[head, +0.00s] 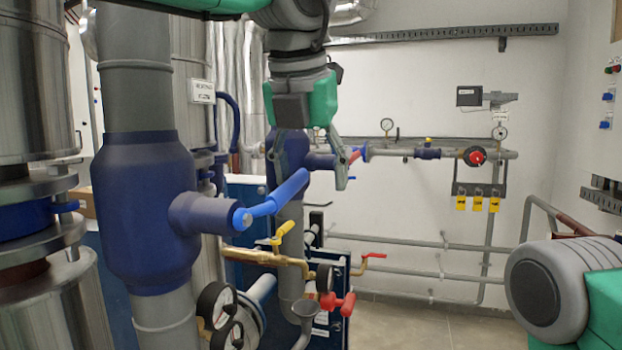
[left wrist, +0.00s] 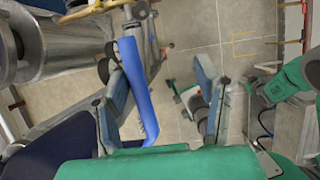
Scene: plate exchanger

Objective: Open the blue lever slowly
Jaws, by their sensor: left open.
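The blue lever (head: 275,198) sticks out from the end of the dark blue valve body (head: 150,205) and slants up to the right. My left gripper (head: 311,184) hangs above, fingers pointing down and apart. In the head view its left finger is near the lever's free end. In the left wrist view the blue lever (left wrist: 135,90) lies between the open fingers, close to the left one. I cannot tell whether they touch. My right arm shows at the lower right of the head view, but its gripper is out of frame.
A yellow-handled brass valve (head: 275,255), pressure gauges (head: 215,305) and a red-handled valve (head: 340,302) sit below the lever. A second blue valve stands behind my left gripper. Pipes with a red knob (head: 475,156) run along the back wall.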

